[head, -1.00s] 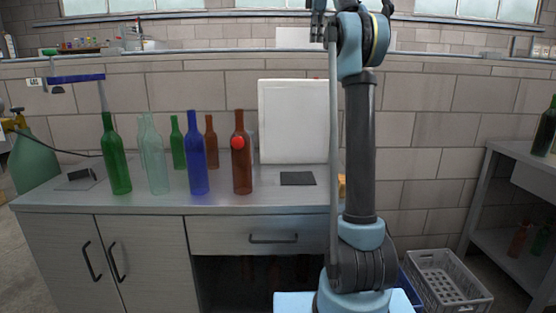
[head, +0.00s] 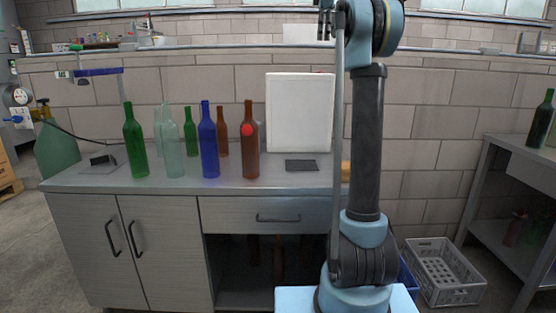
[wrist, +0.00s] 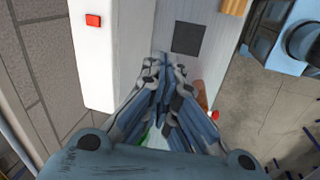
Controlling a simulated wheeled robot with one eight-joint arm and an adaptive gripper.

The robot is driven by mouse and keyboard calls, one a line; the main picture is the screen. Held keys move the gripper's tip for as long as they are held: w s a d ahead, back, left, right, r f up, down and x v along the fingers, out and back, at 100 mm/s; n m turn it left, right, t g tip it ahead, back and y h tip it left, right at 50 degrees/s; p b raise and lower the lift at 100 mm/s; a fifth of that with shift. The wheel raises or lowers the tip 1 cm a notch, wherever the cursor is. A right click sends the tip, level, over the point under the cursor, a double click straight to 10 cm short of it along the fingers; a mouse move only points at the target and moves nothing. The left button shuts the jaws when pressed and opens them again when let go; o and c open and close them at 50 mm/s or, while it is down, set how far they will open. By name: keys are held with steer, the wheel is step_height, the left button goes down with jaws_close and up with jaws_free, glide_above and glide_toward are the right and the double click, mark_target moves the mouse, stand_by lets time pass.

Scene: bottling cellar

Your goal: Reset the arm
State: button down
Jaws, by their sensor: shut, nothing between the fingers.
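My arm rises upright on the right of the head view. My gripper (head: 326,20) shows only in part at the top edge, high above the counter. In the wrist view my gripper (wrist: 160,68) has its fingers together with nothing between them. Behind them are a white panel (wrist: 97,50) with a red square on it and a dark flat pad (wrist: 188,38). A red spot beside a brown shape shows right of the fingers in that view. The lower part of the wrist view is hidden by my gripper's own body.
The grey counter (head: 300,184) carries a green bottle (head: 134,150), pale green ones (head: 173,155), a blue bottle (head: 209,150) and a brown bottle (head: 250,155) with a red spot. A white board (head: 299,110) stands behind. A grey crate (head: 440,270) is on the floor, a shelf (head: 515,165) at right.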

steer(key=s+f+m, duration=0.5)
steer(key=s+f, duration=0.9)
steer(key=f, duration=0.5)
steer(key=s+d+f+m, duration=0.1)
steer(key=s+f+m, duration=0.5)
steer(key=s+f, duration=0.8)
steer(key=s+f+m, duration=0.5)
steer(key=s+f, duration=0.9)
steer(key=f, duration=1)
steer(key=shift+s+d+f+m, duration=0.25)
steer(key=shift+d+f+m, duration=0.05)
steer(key=shift+d+f, duration=0.05)
